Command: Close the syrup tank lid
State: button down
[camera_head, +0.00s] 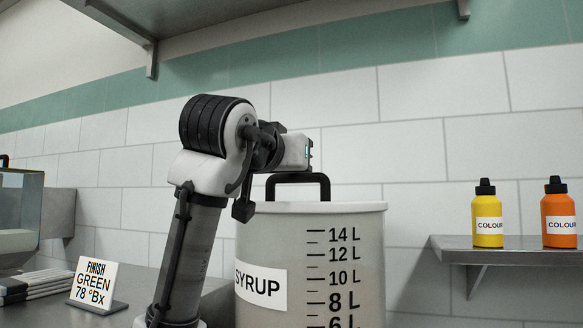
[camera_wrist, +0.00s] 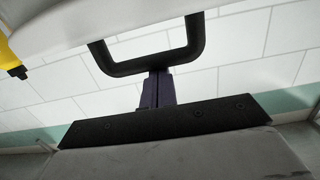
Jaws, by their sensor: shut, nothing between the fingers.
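The syrup tank (camera_head: 310,265) is a pale cylinder with a SYRUP label and a litre scale. Its pale lid (camera_head: 345,207) lies level on the rim, with a black loop handle (camera_head: 298,180) standing up from it. In the wrist view, which is upside down, the lid (camera_wrist: 50,22) fills the top left and the handle (camera_wrist: 150,64) projects from it. My gripper (camera_wrist: 158,80) is shut and empty, its fingertips at the handle's top bar; I cannot tell whether they touch. My fingers do not show clearly in the head view.
A wall shelf (camera_head: 500,250) at right holds a yellow bottle (camera_head: 487,218) and an orange bottle (camera_head: 558,215). A FINISH GREEN sign (camera_head: 95,283) stands at left beside a stack of flat pieces (camera_head: 35,284). An overhead shelf (camera_head: 200,15) crosses the top. Open space lies above the tank.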

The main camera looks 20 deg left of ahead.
jog(key=s+r+b, duration=0.1)
jog(key=s+b, duration=0.2)
jog(key=s, duration=1)
jog(key=shift+s, duration=0.4)
